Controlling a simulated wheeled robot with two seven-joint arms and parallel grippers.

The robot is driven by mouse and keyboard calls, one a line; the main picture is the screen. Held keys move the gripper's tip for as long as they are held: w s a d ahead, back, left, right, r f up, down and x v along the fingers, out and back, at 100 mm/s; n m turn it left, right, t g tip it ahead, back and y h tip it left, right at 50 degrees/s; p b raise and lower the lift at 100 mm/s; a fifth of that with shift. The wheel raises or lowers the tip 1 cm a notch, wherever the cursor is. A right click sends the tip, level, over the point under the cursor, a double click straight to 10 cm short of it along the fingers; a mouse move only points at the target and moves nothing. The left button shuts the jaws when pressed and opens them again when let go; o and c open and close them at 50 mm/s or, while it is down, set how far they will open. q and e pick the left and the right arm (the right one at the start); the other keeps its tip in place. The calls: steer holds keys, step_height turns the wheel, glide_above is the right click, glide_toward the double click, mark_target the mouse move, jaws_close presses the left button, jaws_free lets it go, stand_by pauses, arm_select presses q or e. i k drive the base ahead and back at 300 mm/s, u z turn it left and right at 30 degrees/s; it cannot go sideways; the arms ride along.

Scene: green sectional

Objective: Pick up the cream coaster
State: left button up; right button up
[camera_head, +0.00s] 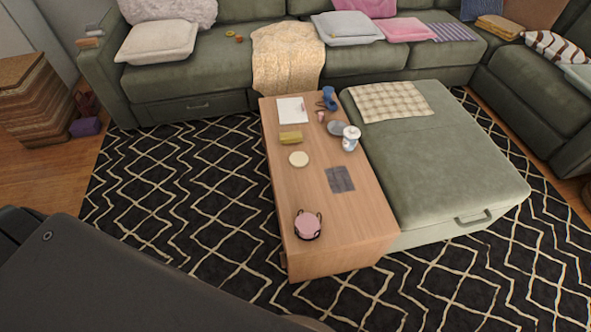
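The cream coaster (299,159) is a small pale round disc. It lies flat on the long wooden coffee table (318,236), left of the table's centre line, just below a yellow-green block-like item (291,138). Nothing covers it. Neither my left nor my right gripper is in view, so I cannot tell their state from this picture.
On the table are a pink round item (307,225), a dark square (340,179), a white cup (351,138), a blue object (329,97) and white paper (292,110). A green ottoman (440,160) adjoins its right side. Patterned rug (190,190) lies open to the left.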

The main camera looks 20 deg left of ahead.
mark_target(298, 159)
steer(key=k, duration=0.25)
steer(key=u, duration=2.35)
steer(key=i, duration=1.35)
